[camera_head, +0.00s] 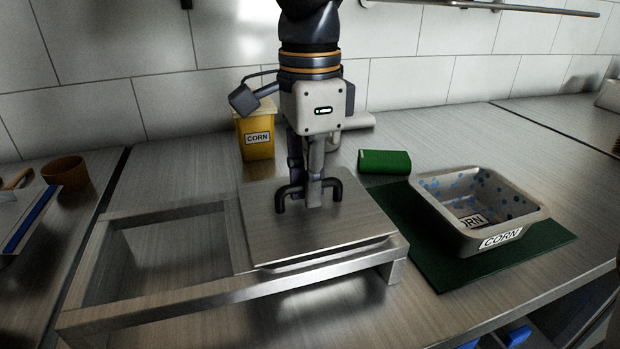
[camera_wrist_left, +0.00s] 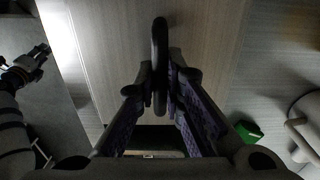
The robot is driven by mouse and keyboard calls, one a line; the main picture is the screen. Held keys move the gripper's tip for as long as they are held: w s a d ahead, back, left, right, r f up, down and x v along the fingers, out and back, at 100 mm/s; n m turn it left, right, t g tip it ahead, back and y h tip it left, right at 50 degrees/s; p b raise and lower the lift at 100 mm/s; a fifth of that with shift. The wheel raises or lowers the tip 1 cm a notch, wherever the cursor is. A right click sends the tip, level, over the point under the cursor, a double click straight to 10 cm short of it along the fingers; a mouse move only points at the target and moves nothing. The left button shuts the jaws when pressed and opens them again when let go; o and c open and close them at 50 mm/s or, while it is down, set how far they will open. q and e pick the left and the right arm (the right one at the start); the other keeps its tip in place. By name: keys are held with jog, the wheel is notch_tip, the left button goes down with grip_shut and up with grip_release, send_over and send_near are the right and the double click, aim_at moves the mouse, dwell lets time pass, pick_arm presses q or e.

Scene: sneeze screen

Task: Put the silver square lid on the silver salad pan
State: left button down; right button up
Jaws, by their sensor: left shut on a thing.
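The silver square lid (camera_head: 350,222) lies flat over the right part of a metal frame stand (camera_head: 180,298), with a black looped handle (camera_head: 338,188) on top. My left gripper (camera_head: 313,194) points down and is shut on that handle. In the left wrist view the handle (camera_wrist_left: 159,40) stands between the fingers, above the lid (camera_wrist_left: 110,50). A pale metal edge shows under the lid's front; I cannot tell whether it belongs to a pan. A grey pan (camera_head: 500,237) labelled CORN, with blue specks inside, stands open on the right. My right gripper (camera_wrist_left: 28,66) shows at the left of the wrist view.
The grey pan rests on a dark green mat (camera_head: 425,240). A yellow CORN container (camera_head: 256,151) and a green block (camera_head: 384,161) stand behind the stand. The stand's left opening (camera_head: 165,255) is empty. A brown bowl (camera_head: 66,172) is far left. Tiled wall behind.

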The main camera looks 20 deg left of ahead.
pick_arm(q)
jog(key=shift+f, duration=0.15)
jog(key=c, duration=1.6)
grip_release()
jog(key=shift+r, duration=3.5)
